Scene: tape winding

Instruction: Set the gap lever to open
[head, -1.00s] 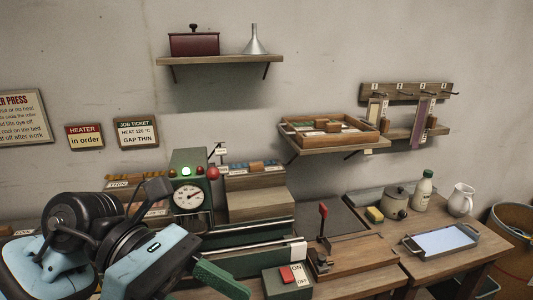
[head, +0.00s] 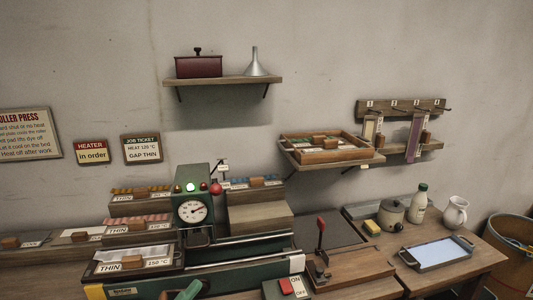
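The green roller press has a dial box (head: 194,211) with a lit green lamp on top. A red ball knob (head: 215,188) sits at the box's upper right, beside a small white label (head: 223,168) too small to read. It may be the gap lever; its setting cannot be told. A second upright lever with a red grip (head: 321,224) stands on a wooden board to the right. A green handle (head: 188,290) shows at the bottom edge, in front of the press. Neither gripper is in view.
Labelled trays (head: 134,262) stand left of and behind the press. An ON/OFF switch box (head: 288,287) is at the front. A job ticket (head: 142,148) reads heat 125 °C, gap thin. A pot (head: 391,213), bottle (head: 420,197) and metal tray (head: 437,251) are on the right table.

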